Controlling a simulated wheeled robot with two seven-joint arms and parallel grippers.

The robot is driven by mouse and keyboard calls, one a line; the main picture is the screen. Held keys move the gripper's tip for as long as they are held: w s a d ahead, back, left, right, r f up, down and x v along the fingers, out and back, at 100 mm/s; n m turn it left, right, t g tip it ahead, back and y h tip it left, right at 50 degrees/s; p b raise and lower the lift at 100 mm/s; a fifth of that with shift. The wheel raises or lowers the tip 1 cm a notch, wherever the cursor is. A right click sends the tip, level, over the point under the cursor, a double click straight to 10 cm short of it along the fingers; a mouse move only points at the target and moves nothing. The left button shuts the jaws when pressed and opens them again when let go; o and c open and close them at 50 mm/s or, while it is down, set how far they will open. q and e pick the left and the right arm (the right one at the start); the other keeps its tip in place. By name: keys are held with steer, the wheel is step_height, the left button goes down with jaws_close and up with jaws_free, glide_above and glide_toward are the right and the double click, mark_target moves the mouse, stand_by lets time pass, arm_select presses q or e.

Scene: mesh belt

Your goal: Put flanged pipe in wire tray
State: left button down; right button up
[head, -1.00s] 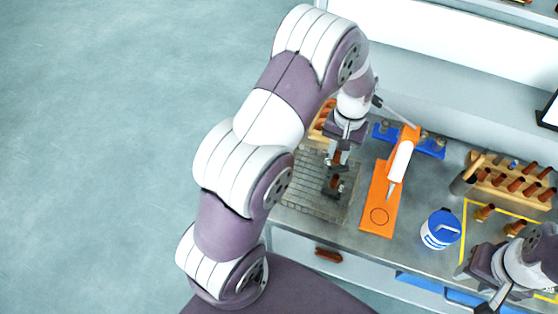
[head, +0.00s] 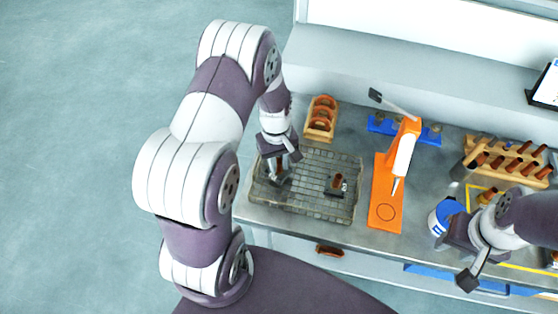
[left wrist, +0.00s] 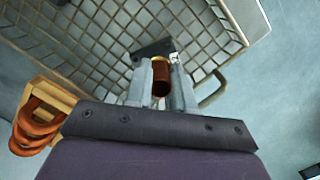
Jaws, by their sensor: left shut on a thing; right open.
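The wire tray (head: 310,203) is a grey mesh basket on the left part of the bench. My left gripper (head: 277,177) is over the tray's left side. It is shut on a brown flanged pipe (left wrist: 161,78) with a brass-coloured end, clear in the left wrist view against the tray's mesh (left wrist: 110,35). Whether the pipe touches the mesh, I cannot tell. Another brown pipe-like piece (head: 338,181) with a dark part beside it stands in the right half of the tray. My right gripper (head: 468,275) is open at the bench's front right.
An orange stand (head: 385,185) is just right of the tray. A blue-lidded white tub (head: 437,221) is beside my right arm. A wooden rack with brown pieces (head: 507,160) stands at the right. A wooden holder with orange rings (head: 321,118) is behind the tray.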

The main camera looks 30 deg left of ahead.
arm_select(q)
steer(key=shift+w+d+f, duration=0.1)
steer(key=shift+w+f, duration=0.15)
steer(key=shift+f, duration=0.4)
steer(key=shift+s+f, duration=0.15)
steer(key=shift+s, duration=0.05)
steer(key=c, duration=1)
jaws_free()
steer(key=shift+c, duration=0.2)
steer(key=shift+o, duration=0.3)
steer(key=shift+w, duration=0.1)
